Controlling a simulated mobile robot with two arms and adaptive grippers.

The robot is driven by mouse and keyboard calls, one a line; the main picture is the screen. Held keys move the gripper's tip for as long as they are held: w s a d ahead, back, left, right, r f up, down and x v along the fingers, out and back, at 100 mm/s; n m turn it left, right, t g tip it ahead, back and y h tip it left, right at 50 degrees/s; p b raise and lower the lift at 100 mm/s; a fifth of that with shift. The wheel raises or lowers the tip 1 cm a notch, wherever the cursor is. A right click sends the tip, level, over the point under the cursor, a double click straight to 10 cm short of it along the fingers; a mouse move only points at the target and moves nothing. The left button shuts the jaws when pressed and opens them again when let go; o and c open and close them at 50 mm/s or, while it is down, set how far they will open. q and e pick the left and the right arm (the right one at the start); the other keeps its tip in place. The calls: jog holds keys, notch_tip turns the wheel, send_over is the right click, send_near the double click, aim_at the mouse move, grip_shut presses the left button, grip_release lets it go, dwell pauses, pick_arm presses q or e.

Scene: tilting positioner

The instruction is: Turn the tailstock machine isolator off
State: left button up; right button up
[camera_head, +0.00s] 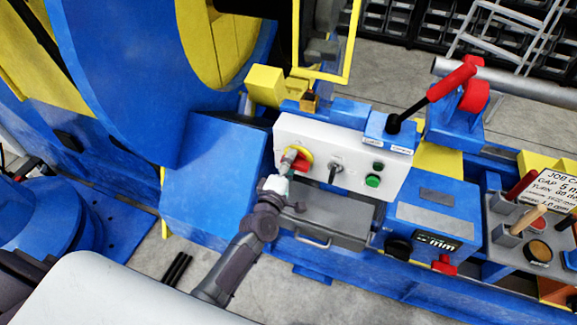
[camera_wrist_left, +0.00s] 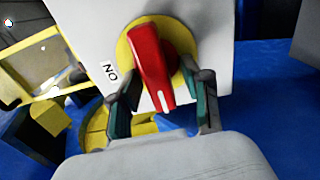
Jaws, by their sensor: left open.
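The isolator is a red rotary handle (camera_wrist_left: 150,62) on a yellow round plate (camera_wrist_left: 182,42), on the white control panel (camera_head: 310,134) in the head view. The handle's white-marked end points down in the left wrist view. A label with the letters of "ON" (camera_wrist_left: 110,72) sits left of it. My left gripper (camera_wrist_left: 163,112) is open, with its two fingers apart on either side of the handle's lower end; contact cannot be told. In the head view the left gripper (camera_head: 287,166) partly covers the isolator (camera_head: 303,158). My right gripper is not in view.
The panel also carries a black selector switch (camera_head: 335,168) and a green button (camera_head: 372,180). A red-handled lever (camera_head: 440,88) stands behind it. A grey drawer (camera_head: 325,215) lies below, and a blue box with a display (camera_head: 432,215) stands to the right.

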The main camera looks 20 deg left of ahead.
pick_arm(q)
jog(key=s, duration=1.2)
jog(key=shift+a, duration=0.2)
jog(key=s+f+m+g+h, duration=0.1)
jog(key=s+f+m+g, duration=0.45)
jog(key=f, duration=0.95)
jog(key=s+f+m+g, duration=0.3)
jog(key=s+f+m, duration=0.4)
jog(key=f, duration=0.7)
jog(key=s+a+f+m+g, duration=0.1)
jog(key=s+f+m+g, duration=0.1)
jog(key=s+f, duration=0.3)
jog(key=s+a+f+m+g+y, duration=0.1)
jog(key=s+f, duration=0.4)
jog(key=s, duration=0.7)
jog(key=s+a+f+m+g, duration=0.2)
jog(key=s+f+m+g, duration=0.3)
jog(key=s, duration=0.4)
jog(key=shift+s+a+y, duration=0.3)
jog(key=shift+a, duration=0.1)
jog(key=shift+g, duration=0.25)
